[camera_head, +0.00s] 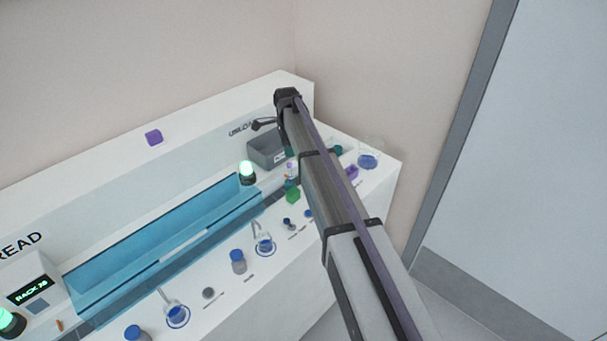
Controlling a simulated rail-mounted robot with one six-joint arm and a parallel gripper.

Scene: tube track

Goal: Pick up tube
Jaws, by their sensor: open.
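My arm reaches from the bottom right up over the bench. Its upper end is near the back wall, and a small dark part sticks out to its left, too small to make out. My gripper's fingers cannot be made out; the arm seems to hide them. A small pale upright thing with bluish and orange marks (291,171), possibly a tube, stands just left of the arm, partly covered by it. I cannot tell whether it is a tube. A grey bin (262,153) stands behind it under a wall label that is partly hidden.
A blue see-through track (165,236) runs along the white bench. Another beaker (368,158) and a purple block (352,172) are right of the arm.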

